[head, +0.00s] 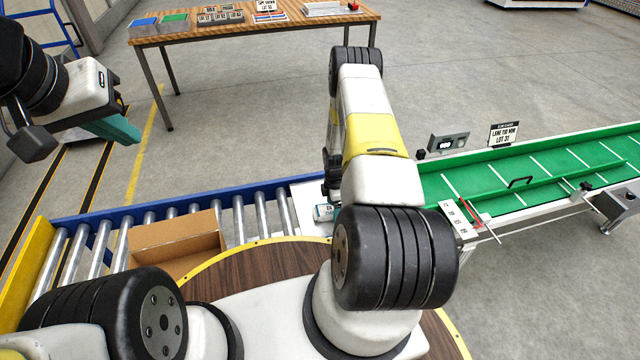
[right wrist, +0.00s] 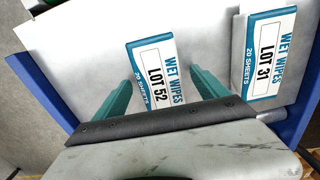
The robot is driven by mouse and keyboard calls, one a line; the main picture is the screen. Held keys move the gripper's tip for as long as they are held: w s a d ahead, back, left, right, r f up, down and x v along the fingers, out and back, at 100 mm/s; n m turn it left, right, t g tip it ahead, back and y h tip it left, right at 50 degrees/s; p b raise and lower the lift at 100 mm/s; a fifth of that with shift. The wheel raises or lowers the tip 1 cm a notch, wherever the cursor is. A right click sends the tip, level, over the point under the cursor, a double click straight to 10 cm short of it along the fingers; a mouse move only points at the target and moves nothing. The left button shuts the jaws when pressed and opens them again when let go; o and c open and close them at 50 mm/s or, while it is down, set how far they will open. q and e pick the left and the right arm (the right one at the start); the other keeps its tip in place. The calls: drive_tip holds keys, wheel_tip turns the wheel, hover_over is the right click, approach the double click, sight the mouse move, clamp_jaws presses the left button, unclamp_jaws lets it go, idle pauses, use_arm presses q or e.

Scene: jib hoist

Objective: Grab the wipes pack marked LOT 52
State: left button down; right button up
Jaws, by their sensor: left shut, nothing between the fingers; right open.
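The wipes pack marked LOT 52 (right wrist: 157,72) lies label up on a white surface (right wrist: 90,38) in the right wrist view. It is white with blue ends. My right gripper (right wrist: 161,84) is open, with one teal finger on either side of the pack's near part. Gaps show beside both fingers; I cannot tell their height over it. A similar pack marked LOT 31 (right wrist: 264,58) lies to the right. In the head view one pack (head: 324,212) shows, its lot unreadable; my right arm hides the rest. My left gripper (head: 122,132) is shut and empty, up at the left.
A roller conveyor (head: 240,216) with an open cardboard box (head: 178,240) is at the left. A green belt (head: 540,174) with a LOT 31 sign (head: 503,134) runs right. A wooden table (head: 335,22) stands at the back. A round wooden top (head: 222,284) is near me.

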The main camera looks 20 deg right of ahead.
drive_tip(key=shift+f, duration=0.5)
drive_tip(key=shift+c, duration=0.2)
drive_tip(key=c, duration=1.4)
drive_tip(key=shift+c, duration=0.4)
drive_tip(key=shift+r, duration=0.15)
